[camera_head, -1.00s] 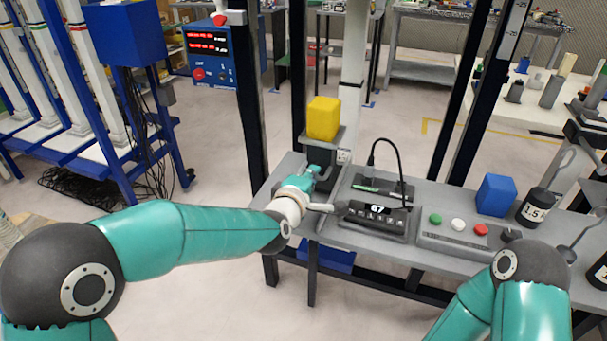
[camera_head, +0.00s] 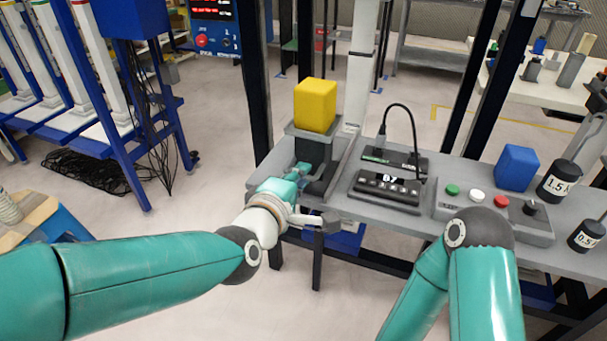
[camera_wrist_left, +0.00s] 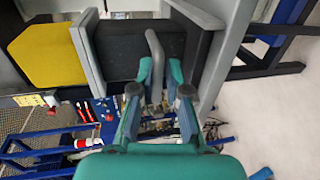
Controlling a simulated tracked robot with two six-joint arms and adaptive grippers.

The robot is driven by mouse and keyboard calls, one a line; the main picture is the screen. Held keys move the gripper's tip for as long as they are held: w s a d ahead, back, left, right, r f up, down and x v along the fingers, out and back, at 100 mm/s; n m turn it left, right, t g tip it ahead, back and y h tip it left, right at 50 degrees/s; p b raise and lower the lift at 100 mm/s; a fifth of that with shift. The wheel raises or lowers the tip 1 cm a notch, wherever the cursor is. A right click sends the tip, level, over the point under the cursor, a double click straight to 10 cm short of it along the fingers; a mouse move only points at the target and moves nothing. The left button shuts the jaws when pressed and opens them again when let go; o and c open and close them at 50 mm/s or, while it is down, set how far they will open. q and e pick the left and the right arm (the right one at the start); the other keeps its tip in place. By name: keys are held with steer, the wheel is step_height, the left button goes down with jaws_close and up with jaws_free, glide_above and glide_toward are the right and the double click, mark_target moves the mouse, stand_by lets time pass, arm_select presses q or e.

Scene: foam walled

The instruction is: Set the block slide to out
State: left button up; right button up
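The block slide is a dark block (camera_head: 318,153) under a grey plate, at the left end of the grey bench in the head view. The dark block also shows in the wrist view (camera_wrist_left: 120,50), with a bent grey handle (camera_wrist_left: 154,48) on it. A yellow block (camera_head: 315,105) sits on the plate; it also shows in the wrist view (camera_wrist_left: 45,55). My left gripper (camera_head: 300,170) is at the slide's front. In the wrist view its fingers (camera_wrist_left: 160,72) are apart, one on each side of the handle, with a gap showing. My right gripper is out of view.
Right of the slide are a black device with a display (camera_head: 388,188) and a button panel (camera_head: 492,212). A blue block (camera_head: 516,167) and black weights (camera_head: 560,180) stand further right. Dark posts (camera_head: 256,80) rise around the bench.

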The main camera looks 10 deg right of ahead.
arm_select(q)
steer(key=shift+o, duration=1.4)
steer(key=shift+s+f, duration=0.1)
steer(key=shift+s, duration=0.15)
steer(key=shift+o, duration=0.4)
steer(key=shift+w, duration=0.1)
steer(key=shift+a, duration=0.1)
steer(key=v, duration=1.2)
